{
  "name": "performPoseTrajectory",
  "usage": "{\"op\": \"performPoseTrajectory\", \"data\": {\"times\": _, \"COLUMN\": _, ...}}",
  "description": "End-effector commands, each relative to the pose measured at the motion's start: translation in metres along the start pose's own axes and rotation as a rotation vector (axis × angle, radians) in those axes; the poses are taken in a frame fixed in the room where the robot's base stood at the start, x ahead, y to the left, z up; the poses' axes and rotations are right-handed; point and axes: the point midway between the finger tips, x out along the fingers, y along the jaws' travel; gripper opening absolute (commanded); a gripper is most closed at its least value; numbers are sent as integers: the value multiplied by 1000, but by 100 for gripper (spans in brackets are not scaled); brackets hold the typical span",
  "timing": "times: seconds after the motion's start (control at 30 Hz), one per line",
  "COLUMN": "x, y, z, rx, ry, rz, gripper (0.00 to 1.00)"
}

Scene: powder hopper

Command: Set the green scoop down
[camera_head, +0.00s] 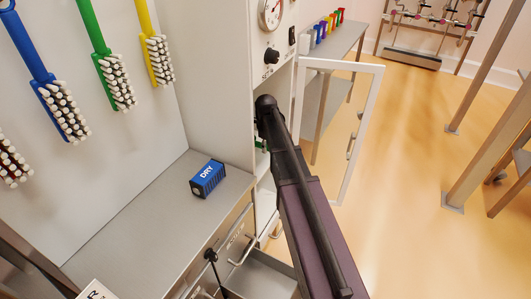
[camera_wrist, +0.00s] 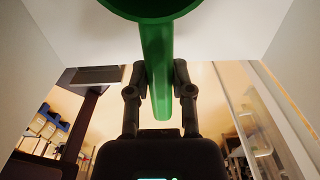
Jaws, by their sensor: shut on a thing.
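The green scoop (camera_wrist: 157,40) is in my gripper (camera_wrist: 159,70) in the wrist view. Its handle runs between the two dark fingers, which are shut on it. Its round bowl is at the top edge of that view and partly cut off. White walls surround it at the sides and top, so it is inside the white cabinet (camera_head: 218,75). In the head view my arm reaches into the cabinet's open front and hides my gripper. Only a small bit of green (camera_head: 262,146) shows beside the arm. I cannot tell whether the scoop touches a surface.
The glass door (camera_head: 374,120) stands open right of my arm. A blue DRY block (camera_head: 207,179) lies on the grey counter (camera_head: 135,215). Brushes, including a green one (camera_head: 117,82), hang on the left panel. An open drawer (camera_head: 268,277) is below.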

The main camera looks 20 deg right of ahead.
Motion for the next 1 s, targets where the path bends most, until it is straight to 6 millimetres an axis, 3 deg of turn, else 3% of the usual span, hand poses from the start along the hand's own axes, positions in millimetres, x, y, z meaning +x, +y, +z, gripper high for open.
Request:
{"op": "performPoseTrajectory", "data": {"times": 0.2, "x": 16, "y": 0, "z": 4, "rx": -1, "ry": 0, "rz": 0, "gripper": 0}}
{"op": "performPoseTrajectory", "data": {"times": 0.73, "x": 19, "y": 0, "z": 4, "rx": 0, "ry": 0, "rz": 0, "gripper": 0}}
{"op": "performPoseTrajectory", "data": {"times": 0.77, "x": 18, "y": 0, "z": 4, "rx": 0, "ry": 0, "rz": 0, "gripper": 36}}
{"op": "performPoseTrajectory", "data": {"times": 0.83, "x": 18, "y": 0, "z": 4, "rx": -1, "ry": 0, "rz": 0, "gripper": 56}}
{"op": "performPoseTrajectory", "data": {"times": 0.87, "x": 18, "y": 0, "z": 4, "rx": -1, "ry": 0, "rz": 0, "gripper": 64}}
{"op": "performPoseTrajectory", "data": {"times": 1.0, "x": 18, "y": 0, "z": 5, "rx": -1, "ry": 0, "rz": 0, "gripper": 64}}
